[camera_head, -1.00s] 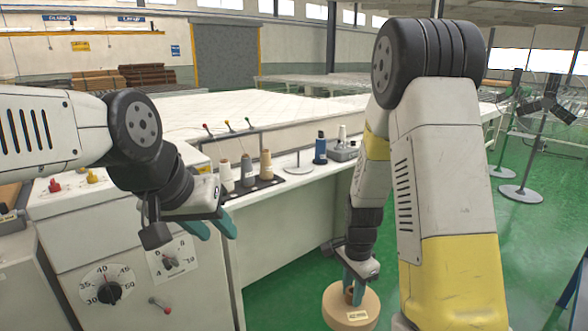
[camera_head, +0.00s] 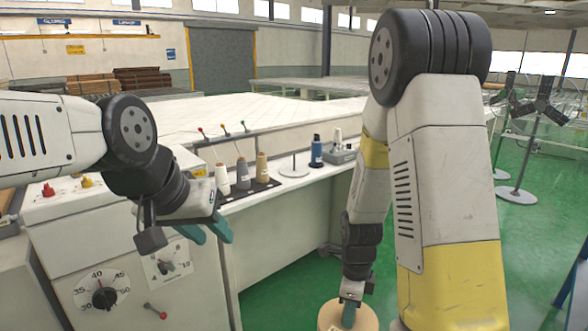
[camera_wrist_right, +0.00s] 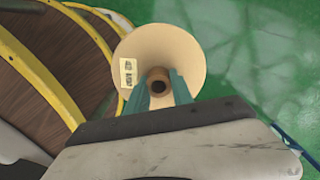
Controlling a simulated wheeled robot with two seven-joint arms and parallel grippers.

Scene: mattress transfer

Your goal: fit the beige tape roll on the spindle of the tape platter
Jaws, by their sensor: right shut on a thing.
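The beige tape roll (camera_head: 330,313) is partly cut off by the bottom edge of the head view. My right gripper (camera_head: 349,314) is shut on it, reaching down at its centre. In the right wrist view the roll (camera_wrist_right: 190,50) shows a small label and a brown core, with the right gripper's teal fingers (camera_wrist_right: 160,88) at the core. The tape platter (camera_head: 294,171), a pale disc with a thin upright spindle, stands empty on the white bench, beyond and left of the roll. My left gripper (camera_head: 207,230) is open and empty in front of the control cabinet.
Several thread cones (camera_head: 242,173) stand on a dark tray left of the platter. A blue bottle-like spool (camera_head: 316,150) and a grey box (camera_head: 343,156) are to its right. The white bench (camera_head: 232,204) has a front edge; green floor (camera_head: 285,290) lies below it.

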